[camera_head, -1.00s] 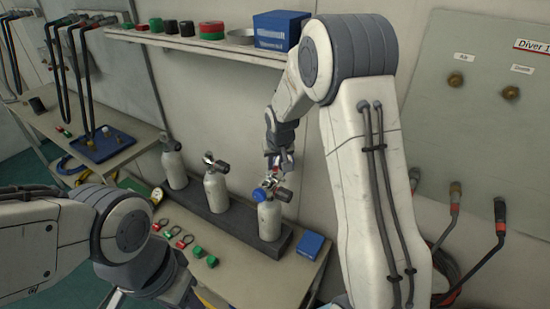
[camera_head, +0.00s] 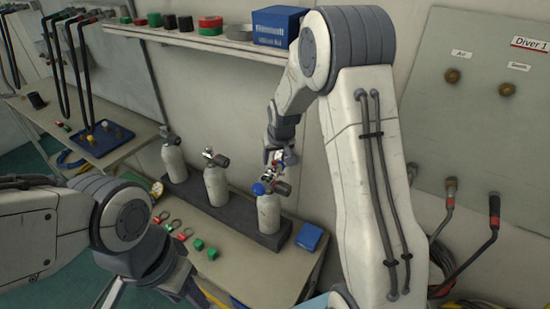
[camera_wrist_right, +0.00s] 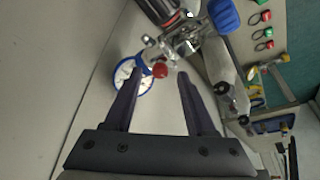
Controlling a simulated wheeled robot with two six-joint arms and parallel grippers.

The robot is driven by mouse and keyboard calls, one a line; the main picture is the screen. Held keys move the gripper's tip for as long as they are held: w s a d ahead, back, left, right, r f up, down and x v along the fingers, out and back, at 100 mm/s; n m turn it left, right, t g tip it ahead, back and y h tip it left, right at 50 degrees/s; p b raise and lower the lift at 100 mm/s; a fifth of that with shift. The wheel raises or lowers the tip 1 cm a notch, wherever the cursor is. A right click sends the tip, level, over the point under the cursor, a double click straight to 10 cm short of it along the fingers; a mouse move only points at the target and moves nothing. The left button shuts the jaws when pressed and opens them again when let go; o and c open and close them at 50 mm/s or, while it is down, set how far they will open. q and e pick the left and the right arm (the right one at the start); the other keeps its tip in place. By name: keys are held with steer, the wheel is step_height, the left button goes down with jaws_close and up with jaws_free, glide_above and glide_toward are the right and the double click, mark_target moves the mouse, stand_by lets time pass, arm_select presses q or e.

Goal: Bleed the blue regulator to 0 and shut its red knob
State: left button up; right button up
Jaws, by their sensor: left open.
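The blue regulator sits on the right-hand cylinder (camera_head: 268,213); its blue knob (camera_head: 259,188) faces forward and also shows at the top of the right wrist view (camera_wrist_right: 223,15). Its small red knob (camera_wrist_right: 160,70) lies just beyond and between my right fingertips. A blue-rimmed white gauge (camera_wrist_right: 122,88) is beside it, partly hidden by a finger; its reading is not legible. My right gripper (camera_wrist_right: 156,75) is open, its fingers apart with nothing clasped; in the head view it is above the regulator (camera_head: 277,158). My left gripper (camera_head: 188,290) is low at the bottom, mostly hidden by its arm.
Two other cylinders (camera_head: 216,185) (camera_head: 173,160) stand in the same dark rack (camera_head: 240,217). A blue box (camera_head: 309,237) lies right of it. Green and red pieces (camera_head: 198,244) lie in front. A shelf (camera_head: 200,42) is above; hoses hang at right.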

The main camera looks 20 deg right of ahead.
mark_target(277, 175)
steer(key=s+r+b, duration=0.2)
steer(key=s, duration=0.5)
steer(key=s+a+r+b, duration=0.1)
steer(key=s+r+b, duration=0.1)
steer(key=s, duration=0.5)
steer(key=shift+a+r+b, duration=0.3)
steer(key=shift+b, duration=0.2)
